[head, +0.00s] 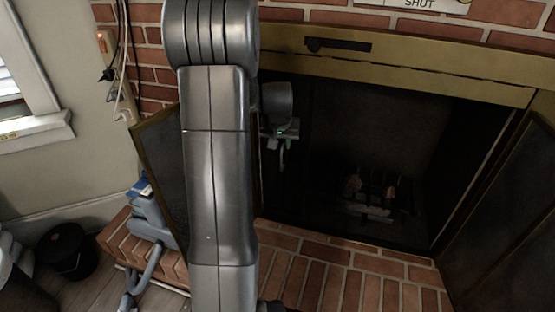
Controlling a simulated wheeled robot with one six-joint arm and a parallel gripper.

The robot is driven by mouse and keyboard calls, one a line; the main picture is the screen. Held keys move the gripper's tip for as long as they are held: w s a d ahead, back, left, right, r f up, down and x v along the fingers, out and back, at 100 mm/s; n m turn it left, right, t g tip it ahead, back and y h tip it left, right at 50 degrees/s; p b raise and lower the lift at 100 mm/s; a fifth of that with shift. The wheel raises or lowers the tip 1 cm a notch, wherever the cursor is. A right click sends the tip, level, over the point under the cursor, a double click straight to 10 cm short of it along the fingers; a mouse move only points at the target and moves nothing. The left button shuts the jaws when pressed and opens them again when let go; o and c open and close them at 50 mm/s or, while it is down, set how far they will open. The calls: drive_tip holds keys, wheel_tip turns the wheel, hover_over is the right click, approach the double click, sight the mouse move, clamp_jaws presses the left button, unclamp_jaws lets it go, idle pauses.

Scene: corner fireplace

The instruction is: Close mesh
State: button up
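The fireplace has a brass-coloured frame (430,72) and a dark opening. Grate and logs (370,195) show inside it. A dark strip hangs at the left side of the opening behind my gripper; it may be the mesh, but it is too dark to tell its weave or edge. My gripper (282,158) is at the left part of the opening, small and dark against it. I cannot tell whether its fingers are open or touch anything. My own arm hides part of the left side of the fireplace.
A left door panel (163,165) and a right door panel (505,215) stand swung outward. The brick hearth (335,280) lies in front. A black bin (66,250) stands at lower left. A blue-grey object (150,215) stands by the hearth's left end.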

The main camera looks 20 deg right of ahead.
drive_tip(key=b+x, duration=0.3)
drive_tip(key=x, duration=0.8)
drive_tip(key=shift+f, duration=0.1)
clamp_jaws()
